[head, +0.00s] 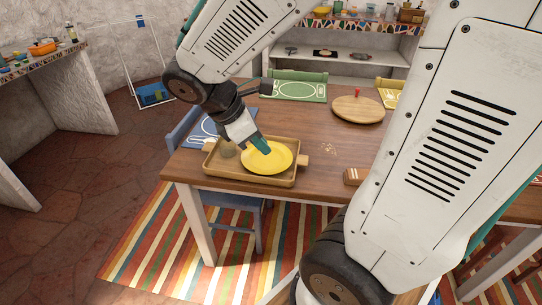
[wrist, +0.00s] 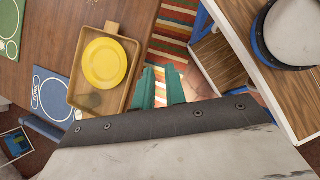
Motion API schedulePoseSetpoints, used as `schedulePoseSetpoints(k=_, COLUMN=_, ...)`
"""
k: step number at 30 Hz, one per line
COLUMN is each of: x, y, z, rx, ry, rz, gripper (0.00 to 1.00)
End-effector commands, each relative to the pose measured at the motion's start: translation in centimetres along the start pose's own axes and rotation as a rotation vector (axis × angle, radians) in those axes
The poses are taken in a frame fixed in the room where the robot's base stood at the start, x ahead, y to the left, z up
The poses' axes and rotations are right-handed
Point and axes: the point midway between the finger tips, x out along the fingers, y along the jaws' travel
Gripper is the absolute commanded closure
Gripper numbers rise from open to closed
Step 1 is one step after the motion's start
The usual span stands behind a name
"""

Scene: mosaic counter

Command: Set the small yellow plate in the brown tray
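The small yellow plate (head: 270,160) lies in the brown tray (head: 238,176) on the wooden table, towards the tray's right part in the head view. In the wrist view the yellow plate (wrist: 105,63) lies inside the rim of the brown tray (wrist: 121,97). My gripper (head: 261,147) appears in front of the plate's back edge in the head view. In the wrist view my gripper (wrist: 160,73) has its teal fingers apart with nothing between them, beside the tray and clear of the plate.
A blue placemat (head: 203,133), a green placemat (head: 293,91) and a round wooden board (head: 358,109) are on the table. The table's middle is mostly clear. A blue chair (head: 240,204) stands at the near edge.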

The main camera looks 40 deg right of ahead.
Motion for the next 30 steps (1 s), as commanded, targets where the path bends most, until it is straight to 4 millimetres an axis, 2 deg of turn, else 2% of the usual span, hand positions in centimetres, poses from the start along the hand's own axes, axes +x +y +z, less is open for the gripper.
schedulePoseSetpoints(k=1, x=-0.9, y=-1.4, z=0.9, rx=0.139, ry=0.065, rz=-0.009, gripper=0.87)
schedulePoseSetpoints(k=6, x=-3.2, y=-6.2, z=2.0, rx=0.605, ry=0.28, rz=-0.101, gripper=0.87)
schedulePoseSetpoints(k=12, x=-5.4, y=-10.3, z=2.2, rx=0.995, ry=0.475, rz=-0.237, gripper=0.87)
schedulePoseSetpoints(k=18, x=-6.3, y=-11.8, z=2.0, rx=1.145, ry=0.552, rz=-0.312, gripper=0.87)
schedulePoseSetpoints(k=30, x=-6.3, y=-11.9, z=2.0, rx=1.154, ry=0.555, rz=-0.316, gripper=0.87)
